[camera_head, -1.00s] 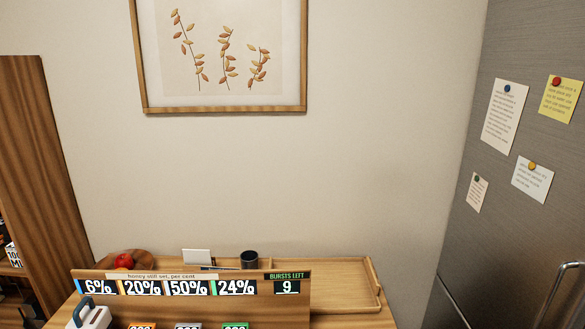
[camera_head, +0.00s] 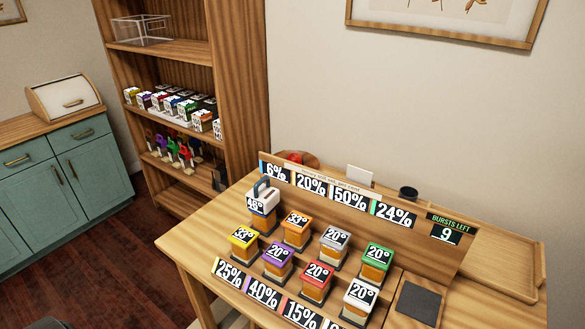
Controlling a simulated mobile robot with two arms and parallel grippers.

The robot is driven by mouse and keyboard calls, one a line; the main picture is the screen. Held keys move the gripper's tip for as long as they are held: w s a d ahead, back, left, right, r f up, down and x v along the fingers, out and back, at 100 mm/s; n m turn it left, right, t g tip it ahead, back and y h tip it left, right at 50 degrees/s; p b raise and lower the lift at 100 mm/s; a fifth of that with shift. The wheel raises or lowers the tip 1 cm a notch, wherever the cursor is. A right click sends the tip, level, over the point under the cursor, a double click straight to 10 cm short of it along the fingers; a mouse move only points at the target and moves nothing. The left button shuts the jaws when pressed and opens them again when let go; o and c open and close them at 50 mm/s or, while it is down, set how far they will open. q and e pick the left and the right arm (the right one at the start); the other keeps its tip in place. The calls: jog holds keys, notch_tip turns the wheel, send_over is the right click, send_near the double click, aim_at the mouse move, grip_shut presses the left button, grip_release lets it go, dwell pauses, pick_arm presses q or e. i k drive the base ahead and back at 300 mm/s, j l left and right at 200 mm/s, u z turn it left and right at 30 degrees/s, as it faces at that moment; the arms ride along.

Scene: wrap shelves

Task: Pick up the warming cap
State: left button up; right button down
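What looks like the warming cap (camera_head: 265,194) is a white block with a dark arched handle, at the back left of the jar group on the wooden table. Its front reads 48°, and it sits on top of a jar. Several jars with coloured lids stand around it: an orange-lidded jar (camera_head: 297,230) to its right and a yellow-lidded jar (camera_head: 243,241) in front. Neither gripper is in view.
A wooden panel (camera_head: 413,238) with percent signs and a "bursts left 9" display stands behind the jars. A dark square pad (camera_head: 418,303) lies at right. A shelf unit (camera_head: 241,90) and a green cabinet (camera_head: 91,172) stand at left, with open floor before them.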

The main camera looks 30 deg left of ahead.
aim_at(262, 199)
jog(key=u, duration=1.15)
